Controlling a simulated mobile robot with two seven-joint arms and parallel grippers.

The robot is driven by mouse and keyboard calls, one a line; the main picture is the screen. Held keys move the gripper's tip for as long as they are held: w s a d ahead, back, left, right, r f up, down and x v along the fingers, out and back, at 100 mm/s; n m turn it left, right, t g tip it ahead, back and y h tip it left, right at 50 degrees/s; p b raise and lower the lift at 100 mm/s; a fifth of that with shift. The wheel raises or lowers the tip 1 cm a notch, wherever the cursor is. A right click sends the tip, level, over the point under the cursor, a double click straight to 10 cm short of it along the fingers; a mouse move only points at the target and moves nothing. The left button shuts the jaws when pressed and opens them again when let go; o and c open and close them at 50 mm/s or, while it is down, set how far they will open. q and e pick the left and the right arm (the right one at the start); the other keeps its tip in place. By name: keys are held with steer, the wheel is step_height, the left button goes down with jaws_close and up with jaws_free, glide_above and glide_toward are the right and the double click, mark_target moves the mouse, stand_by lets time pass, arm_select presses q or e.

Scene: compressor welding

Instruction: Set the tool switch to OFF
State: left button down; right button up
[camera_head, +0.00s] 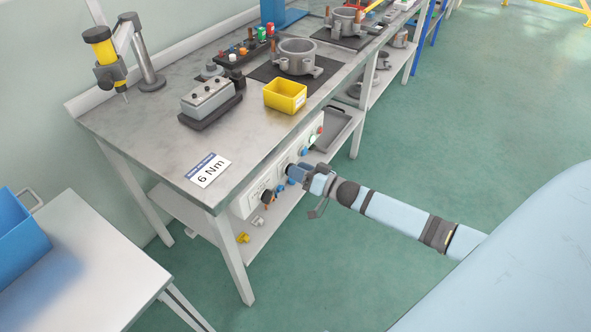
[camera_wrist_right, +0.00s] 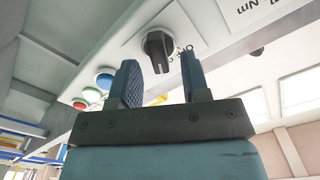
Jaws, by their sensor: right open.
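The tool switch (camera_wrist_right: 158,50) is a black rotary knob on a white plate of the control panel. In the right wrist view it shows just beyond and between the fingertips of my right gripper (camera_wrist_right: 157,78). A gap is visible on both sides of the knob. Part of a printed label shows beside it, too tilted and covered to read fully. In the head view my right gripper (camera_head: 296,173) is open and reaches the front of the white control panel (camera_head: 252,197) under the table edge; it hides the switch there. My left gripper is not in view.
Red (camera_wrist_right: 104,52), green (camera_wrist_right: 104,81) and blue buttons sit on the panel near the switch. The metal table (camera_head: 165,135) overhangs the panel and carries a yellow bin (camera_head: 285,96) and a 6 Nm card (camera_head: 208,171). The green floor to the right is open.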

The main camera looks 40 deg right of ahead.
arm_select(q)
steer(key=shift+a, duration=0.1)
arm_select(e)
steer(key=shift+x, duration=0.75)
steer(key=c, duration=0.6)
steer(key=shift+c, duration=0.2)
